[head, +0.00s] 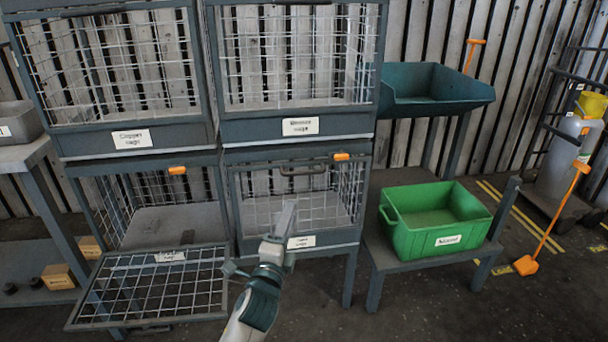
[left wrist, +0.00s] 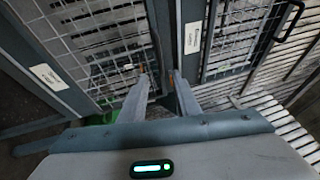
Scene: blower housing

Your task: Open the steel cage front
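Four wire cages with grey frames stand in two rows in the head view. The lower right cage front (head: 262,178) is upright and shut, with a dark bar handle (head: 304,171) at its top and an orange latch (head: 341,156) above. Its white label (head: 301,242) is too small to read surely. The lower left cage front (head: 150,287) is folded down, its label (head: 171,257) also unclear. I cannot tell which is the steel one. My left gripper (head: 288,212) is before the lower right cage; its fingers (left wrist: 165,84) are apart and empty in the left wrist view. My right gripper is not in view.
Upper cages carry labels that look like "Copper cage" (head: 131,139) and "Bronze cage" (head: 300,126). A green bin (head: 437,240) stands on a low bench at right, a dark teal tray (head: 435,103) behind it. An orange-handled scraper (head: 526,265) leans further right. A grey table stands left.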

